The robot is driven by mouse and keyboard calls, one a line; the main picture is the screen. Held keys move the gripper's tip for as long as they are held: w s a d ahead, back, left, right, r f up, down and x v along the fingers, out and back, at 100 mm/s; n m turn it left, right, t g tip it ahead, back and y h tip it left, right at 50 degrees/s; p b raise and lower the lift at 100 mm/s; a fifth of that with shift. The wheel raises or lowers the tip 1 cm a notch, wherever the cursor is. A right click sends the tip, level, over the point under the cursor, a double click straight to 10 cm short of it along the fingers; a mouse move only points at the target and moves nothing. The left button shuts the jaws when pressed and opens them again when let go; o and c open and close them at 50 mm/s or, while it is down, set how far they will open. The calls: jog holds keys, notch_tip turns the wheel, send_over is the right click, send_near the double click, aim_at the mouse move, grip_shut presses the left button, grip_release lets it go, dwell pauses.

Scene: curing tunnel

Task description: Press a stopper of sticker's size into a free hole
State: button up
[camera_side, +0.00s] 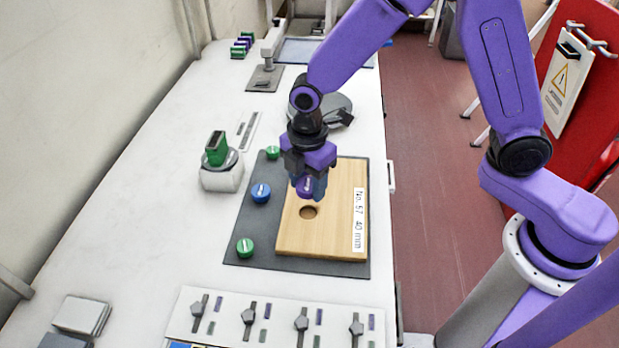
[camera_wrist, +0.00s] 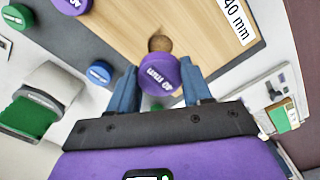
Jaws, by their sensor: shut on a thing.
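My gripper (camera_wrist: 157,88) is shut on a purple stopper (camera_wrist: 162,76), held between two blue fingers; its white lettering appears to start with 40. In the side view, my gripper (camera_side: 310,190) holds it over the wooden board (camera_side: 340,215). The board's sticker (camera_side: 359,220) reads "No. 57 40 mm". An empty round hole (camera_side: 309,212) shows in the board, and in the wrist view this hole (camera_wrist: 160,43) is partly covered by the held stopper. Another purple stopper (camera_wrist: 72,4) is cut off at the top; I cannot tell whether it sits in the board.
On the dark mat (camera_side: 235,245) left of the board stand a blue stopper (camera_side: 261,194) and two green ones, one near (camera_side: 245,247) and one far (camera_side: 272,152). A white box with a green-topped device (camera_side: 222,172) stands farther left. A knob panel (camera_side: 275,318) lies in front.

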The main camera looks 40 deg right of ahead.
jog(key=shift+f, duration=2.65)
jog(key=shift+f, duration=0.5)
jog(key=o, duration=1.5)
jog(key=shift+r, duration=3.55)
